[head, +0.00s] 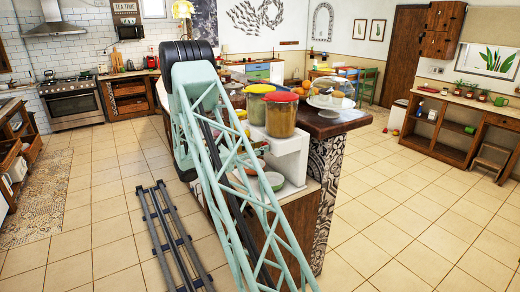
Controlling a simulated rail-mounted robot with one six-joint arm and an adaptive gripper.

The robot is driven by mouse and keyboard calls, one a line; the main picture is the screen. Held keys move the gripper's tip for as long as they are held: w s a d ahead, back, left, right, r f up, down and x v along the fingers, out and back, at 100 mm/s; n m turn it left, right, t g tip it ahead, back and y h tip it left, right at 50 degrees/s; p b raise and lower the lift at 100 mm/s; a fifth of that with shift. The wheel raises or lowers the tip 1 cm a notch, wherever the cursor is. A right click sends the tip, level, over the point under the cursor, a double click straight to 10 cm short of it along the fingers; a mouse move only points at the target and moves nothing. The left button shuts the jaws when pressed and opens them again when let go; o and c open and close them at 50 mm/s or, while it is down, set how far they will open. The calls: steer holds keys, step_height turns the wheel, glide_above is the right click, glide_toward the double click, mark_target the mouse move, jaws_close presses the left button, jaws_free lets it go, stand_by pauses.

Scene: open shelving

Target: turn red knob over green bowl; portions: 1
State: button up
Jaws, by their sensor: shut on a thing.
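A white dispenser (290,146) stands at the near end of the kitchen island. It carries a canister with a red lid (282,97) and brownish contents, and behind it one with a yellow lid (260,88). A green bowl (273,181) sits low at the dispenser's base, partly behind my lattice arm. The red knob cannot be made out; the arm covers much of the dispenser's front. My gripper is not visible in the head view, so its place relative to the knob and bowl cannot be told.
The island top (335,122) holds a glass dome (330,92) and other items close behind the dispenser. Dark rails (172,240) lie on the tiled floor to the left. A wooden shelf unit (455,130) stands at the right. Floor on both sides of the island is largely open.

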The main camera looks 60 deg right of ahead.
steer(key=shift+m+b, duration=0.3)
steer(key=shift+b, duration=0.15)
steer(key=shift+s+a+f+m+b, duration=0.1)
steer(key=shift+m+b, duration=3.4)
steer(key=shift+m, duration=0.75)
steer(key=shift+s+f+m+b, duration=0.1)
steer(key=shift+m+b, duration=3.4)
steer(key=shift+m, duration=0.75)
steer(key=o, duration=0.8)
steer(key=shift+o, duration=0.2)
steer(key=v, duration=1.2)
